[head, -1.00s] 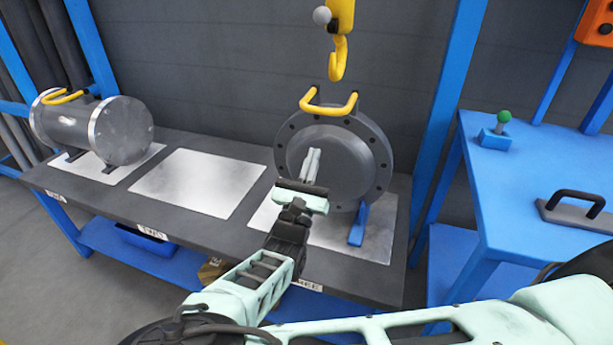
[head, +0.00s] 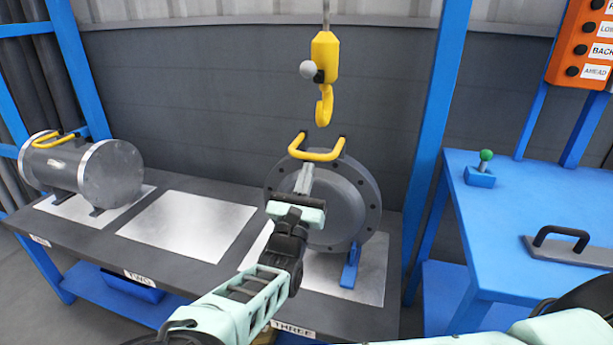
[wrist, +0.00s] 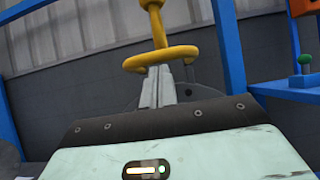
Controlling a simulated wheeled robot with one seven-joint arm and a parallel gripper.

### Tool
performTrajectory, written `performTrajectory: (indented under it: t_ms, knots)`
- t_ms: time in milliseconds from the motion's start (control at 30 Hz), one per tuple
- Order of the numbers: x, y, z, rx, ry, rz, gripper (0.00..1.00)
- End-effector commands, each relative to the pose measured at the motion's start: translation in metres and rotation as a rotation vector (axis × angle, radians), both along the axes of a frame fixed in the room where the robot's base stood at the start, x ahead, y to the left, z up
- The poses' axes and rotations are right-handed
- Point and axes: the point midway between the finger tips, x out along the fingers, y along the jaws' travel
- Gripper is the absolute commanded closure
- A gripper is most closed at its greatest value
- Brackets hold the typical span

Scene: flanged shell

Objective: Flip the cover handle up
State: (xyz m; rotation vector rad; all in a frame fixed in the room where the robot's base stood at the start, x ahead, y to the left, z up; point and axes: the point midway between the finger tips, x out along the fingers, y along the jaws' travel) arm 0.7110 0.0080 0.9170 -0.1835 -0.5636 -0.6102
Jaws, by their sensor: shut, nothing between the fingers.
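The round grey flanged cover (head: 361,195) stands upright on a blue support at the right of the bench. Its yellow handle (head: 318,155) is at the cover's top edge. My gripper (head: 304,168) is shut and empty in front of the cover, with its fingertips just below the handle bar. In the wrist view the fingers (wrist: 158,78) point up at the yellow handle (wrist: 160,57), which crosses just above or at the tips. I cannot tell whether they touch. A yellow hook (head: 324,105) hangs above the handle, apart from it.
A grey cylinder shell (head: 85,172) with a yellow handle lies on the left of the bench (head: 110,235). The middle plate (head: 185,223) is bare. A blue table (head: 490,225) at right holds a green-knobbed switch (head: 484,168) and a grey plate with a black handle (head: 570,248).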

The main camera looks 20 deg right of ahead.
Motion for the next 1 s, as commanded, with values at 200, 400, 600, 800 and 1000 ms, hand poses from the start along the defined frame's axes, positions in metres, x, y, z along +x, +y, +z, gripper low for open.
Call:
performTrajectory:
  t_ms: [200,400,600,800,1000]
  knots:
    - [-0.001,0.001,0.010,0.024,0.031,0.001,1.00]
    - [-0.001,0.001,0.012,0.036,0.048,0.001,1.00]
    - [-0.002,0.002,0.020,0.058,0.077,0.000,1.00]
    - [-0.003,0.003,0.038,0.106,0.143,0.000,1.00]
    - [-0.003,0.002,0.059,0.181,0.244,-0.001,1.00]
